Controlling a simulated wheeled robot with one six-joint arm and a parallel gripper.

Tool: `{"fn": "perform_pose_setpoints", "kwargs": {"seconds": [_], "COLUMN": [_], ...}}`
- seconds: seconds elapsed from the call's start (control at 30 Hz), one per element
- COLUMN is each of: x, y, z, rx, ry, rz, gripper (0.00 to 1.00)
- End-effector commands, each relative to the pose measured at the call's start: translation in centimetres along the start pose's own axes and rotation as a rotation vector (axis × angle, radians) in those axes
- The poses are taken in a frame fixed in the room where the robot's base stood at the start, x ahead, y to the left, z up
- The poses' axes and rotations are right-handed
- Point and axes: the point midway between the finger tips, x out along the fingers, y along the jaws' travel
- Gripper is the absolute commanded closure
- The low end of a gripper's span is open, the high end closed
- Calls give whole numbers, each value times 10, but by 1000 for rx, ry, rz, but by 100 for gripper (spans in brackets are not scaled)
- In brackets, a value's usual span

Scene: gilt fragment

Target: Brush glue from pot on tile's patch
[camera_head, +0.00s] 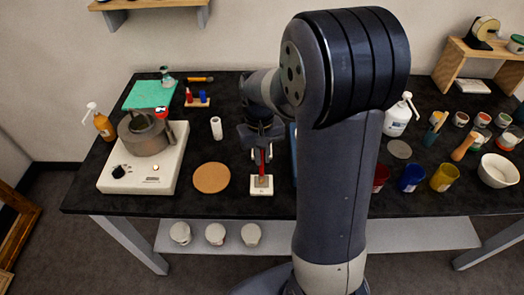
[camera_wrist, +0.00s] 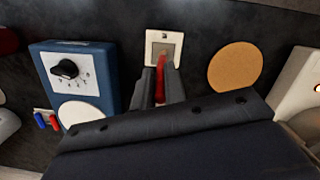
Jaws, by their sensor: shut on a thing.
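The tile (camera_head: 262,190) is a small pale square with a tan-grey patch (camera_wrist: 162,50) in its middle, lying near the front of the dark table. It also shows in the wrist view (camera_wrist: 178,38). My gripper (camera_head: 262,150) is shut on a red-handled brush (camera_wrist: 160,78), which points down at the tile. The brush tip overlaps the patch in both views; whether it touches cannot be told. A grey metal pot (camera_head: 145,138), likely the glue pot, sits on a white heater with a black dial at the left; its contents are hidden.
A round cork mat (camera_head: 211,177) lies left of the tile. A blue device (camera_wrist: 85,75) with a dial and white disc stands close to my gripper, mostly hidden in the head view. Coloured cups and a white bowl (camera_head: 497,170) fill the right side. A white roll (camera_head: 216,128) stands behind the mat.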

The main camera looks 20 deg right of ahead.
Motion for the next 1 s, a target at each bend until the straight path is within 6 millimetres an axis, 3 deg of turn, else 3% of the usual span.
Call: {"fn": "perform_pose_setpoints", "kwargs": {"seconds": [0.23, 0.67, 1.0], "x": [1, -1, 0], "y": [-3, 6, -2], "z": [7, -17, 3], "rx": [0, -1, -1], "ry": [0, 1, 0], "rz": [0, 0, 0], "gripper": [100, 100, 100]}}
